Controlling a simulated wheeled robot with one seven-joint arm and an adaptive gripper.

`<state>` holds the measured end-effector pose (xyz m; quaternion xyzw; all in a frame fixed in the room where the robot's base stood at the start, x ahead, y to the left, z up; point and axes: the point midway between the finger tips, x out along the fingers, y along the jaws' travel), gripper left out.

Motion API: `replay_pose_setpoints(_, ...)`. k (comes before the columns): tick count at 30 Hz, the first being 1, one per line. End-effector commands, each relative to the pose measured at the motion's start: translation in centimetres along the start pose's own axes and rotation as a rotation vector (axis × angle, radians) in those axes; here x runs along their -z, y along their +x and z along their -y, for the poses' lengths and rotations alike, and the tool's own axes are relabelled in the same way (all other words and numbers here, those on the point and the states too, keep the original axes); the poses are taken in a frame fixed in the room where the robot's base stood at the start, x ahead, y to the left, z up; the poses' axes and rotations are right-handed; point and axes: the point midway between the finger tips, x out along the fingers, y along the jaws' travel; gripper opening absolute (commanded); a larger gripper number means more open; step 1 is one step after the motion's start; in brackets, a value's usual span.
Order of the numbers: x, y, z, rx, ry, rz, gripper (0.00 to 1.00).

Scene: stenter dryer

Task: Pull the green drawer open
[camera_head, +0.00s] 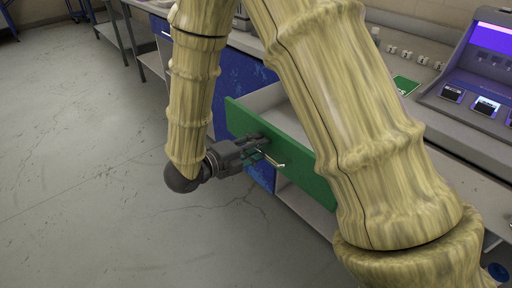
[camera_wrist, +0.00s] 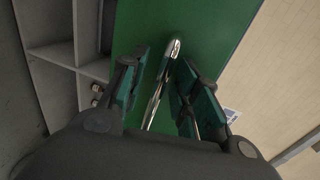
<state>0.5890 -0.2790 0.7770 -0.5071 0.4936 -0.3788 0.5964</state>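The green drawer front (camera_head: 300,160) stands out from the bench, and the pale inside of the drawer (camera_head: 265,99) shows behind it, so the drawer is open. A shiny metal bar handle (camera_head: 273,161) sits on the front. My gripper (camera_head: 258,150) is at this handle, low beside the bench. In the wrist view, the handle (camera_wrist: 157,95) runs between the two fingers of my gripper (camera_wrist: 163,60). Green drawer front shows on both sides of the bar, so the fingers are apart around it and do not look closed on it. My arm hides part of the drawer front.
A blue cabinet panel (camera_head: 243,82) is beside the drawer. A control console with a purple screen (camera_head: 495,38) and a green card (camera_head: 405,85) are on the bench top. Grey floor (camera_head: 90,160) on the left is clear. Pale shelves (camera_wrist: 65,55) show in the wrist view.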

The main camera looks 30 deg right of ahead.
Motion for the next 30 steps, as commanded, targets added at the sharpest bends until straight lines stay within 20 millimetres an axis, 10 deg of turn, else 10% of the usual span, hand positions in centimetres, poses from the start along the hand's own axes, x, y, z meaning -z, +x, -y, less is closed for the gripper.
replay_pose_setpoints(30,0.0,-11.8,0.0,0.0,0.0,0.001,0.31)
